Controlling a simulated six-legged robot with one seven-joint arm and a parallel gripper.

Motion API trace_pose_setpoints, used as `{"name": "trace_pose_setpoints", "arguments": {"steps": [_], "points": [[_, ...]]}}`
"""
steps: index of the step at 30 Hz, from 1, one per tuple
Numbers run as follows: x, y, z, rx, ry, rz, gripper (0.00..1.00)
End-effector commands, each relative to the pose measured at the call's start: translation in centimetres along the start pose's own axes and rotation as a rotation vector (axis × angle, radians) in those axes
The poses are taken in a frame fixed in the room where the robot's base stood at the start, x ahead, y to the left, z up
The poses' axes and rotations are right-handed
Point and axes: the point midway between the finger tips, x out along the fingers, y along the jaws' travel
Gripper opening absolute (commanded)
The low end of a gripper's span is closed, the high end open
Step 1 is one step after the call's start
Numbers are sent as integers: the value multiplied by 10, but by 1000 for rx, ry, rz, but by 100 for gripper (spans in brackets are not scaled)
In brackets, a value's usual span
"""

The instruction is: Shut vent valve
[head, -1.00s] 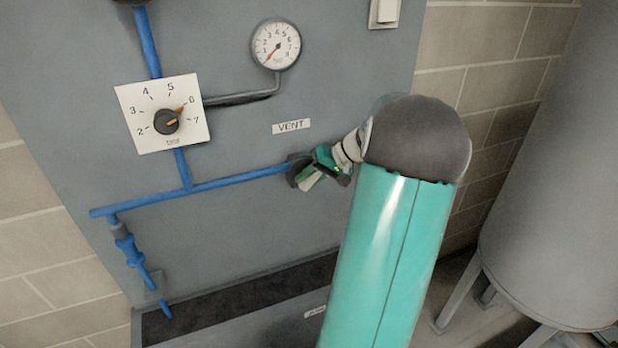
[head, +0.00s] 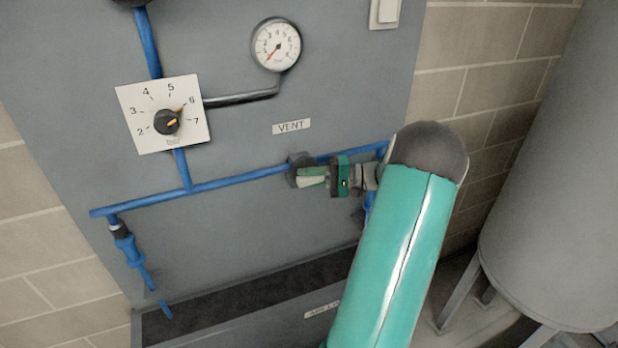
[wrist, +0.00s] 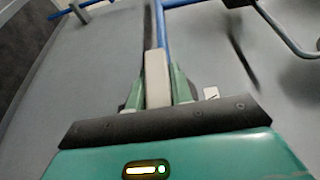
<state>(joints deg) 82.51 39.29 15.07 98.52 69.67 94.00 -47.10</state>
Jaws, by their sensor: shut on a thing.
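The vent valve (head: 297,164) is a dark round body on the blue pipe, just below the VENT label (head: 291,126). My gripper (head: 314,176) reaches it from the right, with its fingers lying almost level in the head view. In the wrist view, its green fingers stand on both sides of a pale, flat lever (wrist: 157,80) and are shut on it. My fingers partly hide the lever in the head view, so its exact angle to the pipe is hard to tell there.
A dial (head: 166,122) and a round gauge (head: 276,45) are on the grey panel, left of and above the valve. Blue pipe (head: 235,178) runs across the panel. A dark trough (head: 215,305) lies below, and a large grey tank (head: 560,200) stands at right.

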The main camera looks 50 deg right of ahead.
Motion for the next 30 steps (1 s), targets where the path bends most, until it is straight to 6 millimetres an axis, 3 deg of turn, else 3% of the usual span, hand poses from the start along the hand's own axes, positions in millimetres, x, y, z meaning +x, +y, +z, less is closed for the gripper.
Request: {"name": "trace_pose_setpoints", "arguments": {"steps": [18,19,21,22,30], "points": [[0,0,1,21,-2,-47,0],[0,0,1,21,-2,-47,26],[0,0,1,21,-2,-46,40],[0,0,1,20,-2,-46,44],[0,0,0,19,-1,-44,44]]}}
